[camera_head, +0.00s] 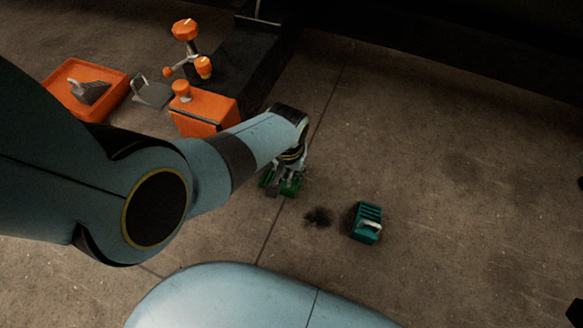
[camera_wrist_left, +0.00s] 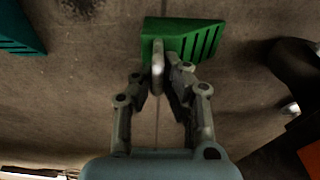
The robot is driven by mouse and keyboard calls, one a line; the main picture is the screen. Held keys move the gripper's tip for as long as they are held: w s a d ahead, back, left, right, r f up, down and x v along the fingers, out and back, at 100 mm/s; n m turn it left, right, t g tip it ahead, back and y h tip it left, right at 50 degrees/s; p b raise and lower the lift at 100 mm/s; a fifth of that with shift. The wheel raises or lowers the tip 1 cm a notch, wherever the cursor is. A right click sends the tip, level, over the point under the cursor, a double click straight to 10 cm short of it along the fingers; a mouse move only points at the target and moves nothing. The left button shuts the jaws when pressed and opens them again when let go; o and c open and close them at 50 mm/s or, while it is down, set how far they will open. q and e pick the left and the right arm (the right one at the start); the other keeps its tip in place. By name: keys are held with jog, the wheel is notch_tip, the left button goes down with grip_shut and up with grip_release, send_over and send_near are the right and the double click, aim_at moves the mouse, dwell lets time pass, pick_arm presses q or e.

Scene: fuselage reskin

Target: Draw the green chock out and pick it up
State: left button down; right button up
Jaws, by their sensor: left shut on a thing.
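The green chock (camera_wrist_left: 192,35) is a ribbed wedge with a pale upright handle (camera_wrist_left: 158,52). In the wrist view my left gripper (camera_wrist_left: 168,65) is shut on it at the handle. In the head view the green chock (camera_head: 290,187) shows below my left gripper (camera_head: 287,172), partly hidden by it. I cannot tell whether the chock touches the floor. My right gripper is not in view.
A teal chock (camera_head: 366,224) stands on the concrete floor to the right, beside a dark stain (camera_head: 318,217). An orange tray (camera_head: 84,88) with a grey part, an orange block (camera_head: 203,110) and an orange-knobbed device (camera_head: 186,48) are at upper left.

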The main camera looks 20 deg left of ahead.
pick_arm(q)
jog(key=shift+d, duration=0.1)
jog(key=c, duration=1.4)
grip_release()
